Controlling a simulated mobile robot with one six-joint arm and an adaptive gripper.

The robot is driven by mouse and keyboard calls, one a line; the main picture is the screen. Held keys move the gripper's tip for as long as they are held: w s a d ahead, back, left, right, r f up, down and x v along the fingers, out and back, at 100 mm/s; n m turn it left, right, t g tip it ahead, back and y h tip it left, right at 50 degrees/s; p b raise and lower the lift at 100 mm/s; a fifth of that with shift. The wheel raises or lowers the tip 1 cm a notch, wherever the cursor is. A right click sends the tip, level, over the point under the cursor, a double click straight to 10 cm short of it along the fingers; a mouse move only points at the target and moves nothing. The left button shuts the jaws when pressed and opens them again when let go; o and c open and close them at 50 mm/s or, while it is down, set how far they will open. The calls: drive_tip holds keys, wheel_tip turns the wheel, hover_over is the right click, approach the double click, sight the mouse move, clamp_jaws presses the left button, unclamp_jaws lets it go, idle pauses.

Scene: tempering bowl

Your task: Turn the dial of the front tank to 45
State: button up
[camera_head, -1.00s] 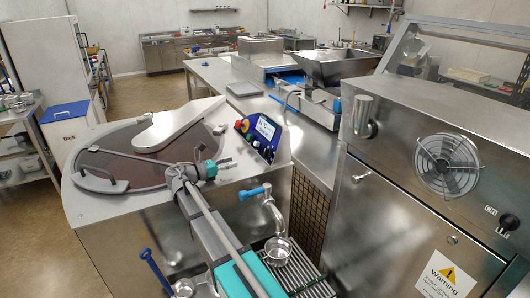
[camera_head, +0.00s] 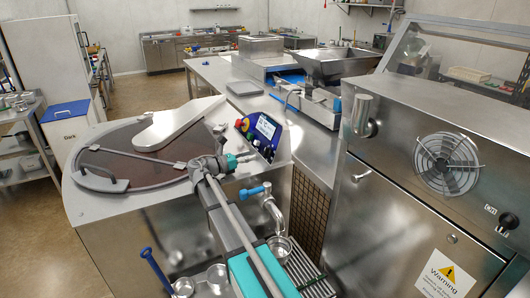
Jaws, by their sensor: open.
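The front tank (camera_head: 82,205) is a steel body with a round brown see-through lid. A blue control panel (camera_head: 266,127) with a lit screen stands at its right rear corner. The panel carries a red button (camera_head: 240,123) and small dark knobs along its lower left edge. Which knob is the dial, and its setting, are too small to tell. My gripper (camera_head: 252,157) is open and empty, with its fingertips pointing right, close to the panel's lower edge. Its tips may hide part of the lower controls. I cannot tell whether they touch the panel.
A tap with a blue handle (camera_head: 253,190) juts from the tank's right side, close below my gripper, above a metal cup (camera_head: 280,247) on a grate. A lid handle (camera_head: 100,180) is at left. A steel cabinet with a fan (camera_head: 447,164) fills the right.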

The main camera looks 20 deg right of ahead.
sight(267, 152)
drive_tip(key=shift+w+d, duration=0.15)
drive_tip(key=shift+d, duration=1.55)
drive_tip(key=shift+w+d, duration=0.15)
drive_tip(key=shift+d, duration=1.55)
clamp_jaws()
